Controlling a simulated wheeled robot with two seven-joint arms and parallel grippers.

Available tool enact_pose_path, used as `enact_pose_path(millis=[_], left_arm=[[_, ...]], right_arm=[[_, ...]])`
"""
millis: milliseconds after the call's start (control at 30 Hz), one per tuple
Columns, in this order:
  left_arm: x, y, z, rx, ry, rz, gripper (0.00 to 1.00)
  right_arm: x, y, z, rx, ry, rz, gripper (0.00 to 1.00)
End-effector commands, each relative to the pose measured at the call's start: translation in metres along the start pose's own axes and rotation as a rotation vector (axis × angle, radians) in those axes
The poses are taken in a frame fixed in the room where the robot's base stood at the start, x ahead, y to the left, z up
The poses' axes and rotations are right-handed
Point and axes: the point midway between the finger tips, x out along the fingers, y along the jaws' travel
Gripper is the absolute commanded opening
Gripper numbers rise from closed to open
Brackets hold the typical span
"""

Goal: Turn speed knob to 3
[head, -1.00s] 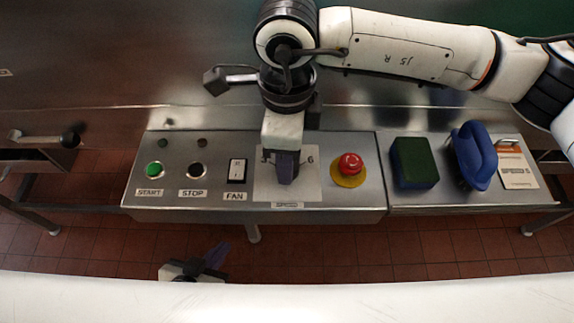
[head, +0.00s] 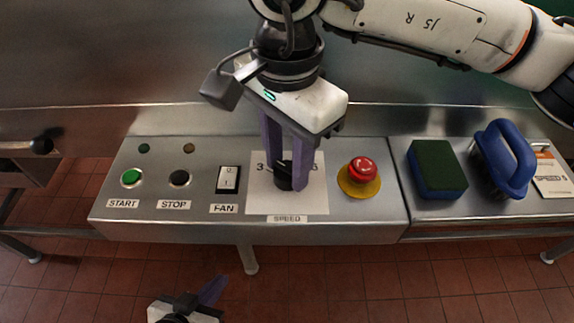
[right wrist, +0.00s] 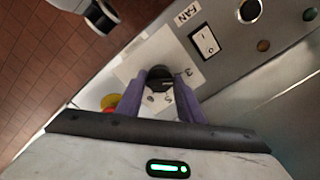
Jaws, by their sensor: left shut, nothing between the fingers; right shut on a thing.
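The black speed knob (head: 283,177) sits on a white dial plate (head: 262,200) marked SPEED, with a 3 visible left of it and a number partly hidden at right. My right gripper (head: 287,182) points down with its purple fingers on either side of the knob, shut on it. In the right wrist view the knob (right wrist: 160,76) is between the fingers, with 3 and 5 printed near it. I cannot tell exactly which number the knob points to. My left gripper (head: 213,290) is low in the head view, shut and empty, away from the panel.
Left of the dial are the FAN switch (head: 228,180), STOP button (head: 179,178) and green START button (head: 132,178). Close on the right is the red emergency button (head: 362,170). Further right are a green-and-blue sponge (head: 437,168), a blue-handled tool (head: 505,160) and a card (head: 552,177).

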Motion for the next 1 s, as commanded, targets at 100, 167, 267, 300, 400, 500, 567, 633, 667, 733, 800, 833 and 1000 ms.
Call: enact_pose_path(millis=[100, 167, 267, 300, 400, 500, 567, 633, 667, 733, 800, 833, 1000], left_arm=[[0.0009, 0.0006, 0.002, -0.005, 0.005, 0.002, 0.0], [0.0008, 0.0009, 0.0029, -0.007, 0.005, 0.003, 0.0], [0.0007, 0.0014, 0.0057, -0.01, 0.002, 0.003, 0.0], [0.0006, 0.0015, 0.0066, -0.011, 0.001, 0.004, 0.0], [0.0007, 0.0017, 0.0073, -0.012, 0.0, 0.004, 0.0], [0.0006, 0.0019, 0.0067, -0.013, 0.002, 0.004, 0.0], [0.0006, 0.0021, 0.0063, -0.014, 0.002, 0.005, 0.0], [0.0006, 0.0023, 0.006, -0.015, 0.003, 0.005, 0.0], [0.0006, 0.0025, 0.0058, -0.015, 0.003, 0.005, 0.0], [0.0007, 0.0026, 0.0054, -0.016, 0.004, 0.005, 0.0], [0.0009, 0.0027, 0.0048, -0.016, 0.006, 0.005, 0.0], [0.001, 0.0027, 0.0045, -0.016, 0.006, 0.005, 0.0], [0.0015, 0.0025, 0.0028, -0.015, 0.009, 0.005, 0.0]], right_arm=[[0.0009, 0.0001, 0.0005, -0.052, -0.001, 0.0, 0.12], [0.0007, 0.0001, 0.0005, -0.071, -0.002, 0.0, 0.12], [0.0002, 0.0, 0.0005, -0.095, -0.002, 0.0, 0.12], [0.0, 0.0, 0.0006, -0.102, -0.002, 0.0, 0.12], [-0.0004, 0.0, 0.0006, -0.114, -0.002, -0.001, 0.12], [-0.0007, 0.0, 0.0006, -0.119, -0.002, -0.001, 0.12], [-0.0007, 0.0, 0.0006, -0.119, -0.001, -0.001, 0.12], [-0.0008, 0.0, 0.0006, -0.119, -0.001, -0.001, 0.12], [-0.0008, 0.0, 0.0006, -0.119, -0.001, -0.001, 0.12], [-0.0008, 0.0, 0.0006, -0.119, -0.001, -0.001, 0.12], [-0.0008, 0.0, 0.0006, -0.119, -0.001, -0.001, 0.12], [-0.0008, 0.0, 0.0005, -0.119, -0.001, -0.001, 0.39], [-0.0006, 0.0, 0.0004, -0.118, -0.001, -0.001, 0.51]])
